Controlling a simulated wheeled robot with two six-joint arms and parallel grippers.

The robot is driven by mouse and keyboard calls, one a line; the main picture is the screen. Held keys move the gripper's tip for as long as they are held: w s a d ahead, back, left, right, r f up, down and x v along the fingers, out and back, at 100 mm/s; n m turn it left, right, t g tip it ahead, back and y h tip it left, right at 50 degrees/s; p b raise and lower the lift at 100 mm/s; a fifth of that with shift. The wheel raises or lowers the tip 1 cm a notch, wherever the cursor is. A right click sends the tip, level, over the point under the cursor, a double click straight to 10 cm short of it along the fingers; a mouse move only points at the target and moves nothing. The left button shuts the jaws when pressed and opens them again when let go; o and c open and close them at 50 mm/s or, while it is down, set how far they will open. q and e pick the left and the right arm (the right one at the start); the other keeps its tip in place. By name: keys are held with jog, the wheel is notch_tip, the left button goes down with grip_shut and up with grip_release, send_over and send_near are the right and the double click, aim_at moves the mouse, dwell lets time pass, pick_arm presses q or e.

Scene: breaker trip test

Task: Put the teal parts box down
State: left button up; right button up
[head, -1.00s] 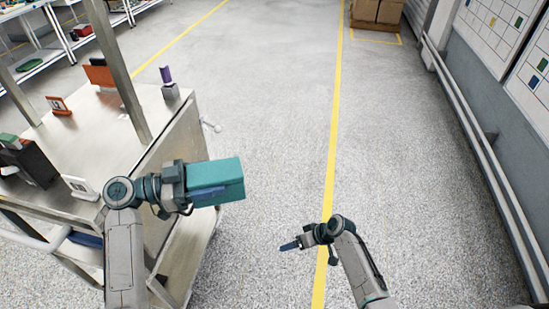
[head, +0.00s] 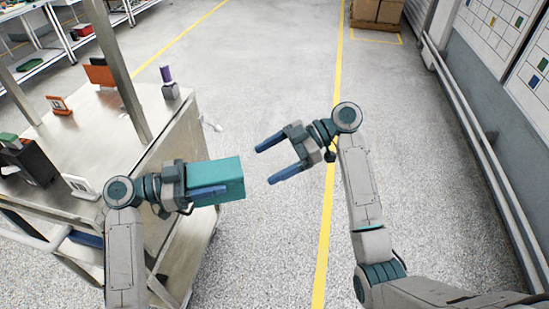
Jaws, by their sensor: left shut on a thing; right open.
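The teal parts box (head: 222,176) is held in my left gripper (head: 205,183), which is shut on it. The box is in the air beside the right side of the metal cart, over the grey floor in the picture. One blue finger shows along the near face of the box; the other finger is hidden. My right gripper (head: 277,161) is open and empty, to the right of the box, with its two blue fingers pointing left towards it. A gap lies between the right fingertips and the box.
The metal cart (head: 112,128) stands at left with an upright post, a numbered orange card (head: 59,106), a numbered white card (head: 80,186), a dark holder (head: 28,161) and a purple-topped item (head: 167,80). Cartons (head: 377,12) stand far back. The floor ahead is clear.

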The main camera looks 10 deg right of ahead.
aim_at(230, 183)
jog(key=x, duration=1.1)
jog(key=shift+a, duration=0.35)
jog(key=c, duration=1.2)
pick_arm(q)
jog(key=o, duration=1.3)
pick_arm(e)
jog(key=shift+c, duration=0.3)
